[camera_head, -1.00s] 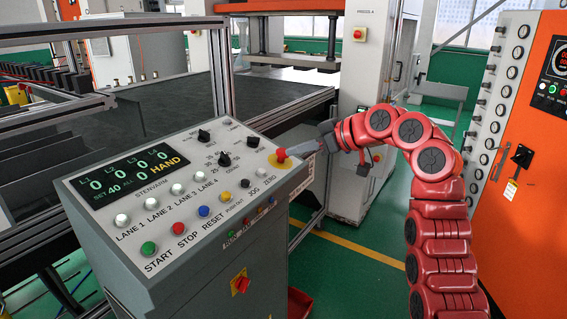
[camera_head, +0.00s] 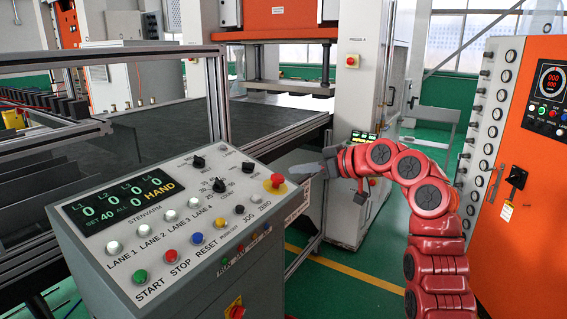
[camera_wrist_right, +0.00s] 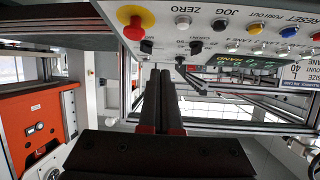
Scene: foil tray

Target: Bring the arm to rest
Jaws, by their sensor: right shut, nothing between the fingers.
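My right arm (camera_head: 428,200) is red and reaches in from the right, bent at the elbow. My right gripper (camera_head: 302,170) is shut and empty. It is just right of the red mushroom button on the control panel and appears apart from it. In the right wrist view the two dark fingers (camera_wrist_right: 161,98) lie together with nothing between them. My left gripper is in neither view.
The grey control panel (camera_head: 105,240) carries the red mushroom button (camera_head: 276,181) on a yellow base, which also shows in the right wrist view (camera_wrist_right: 134,22). An orange cabinet (camera_head: 530,190) stands at the right. Green floor lies between.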

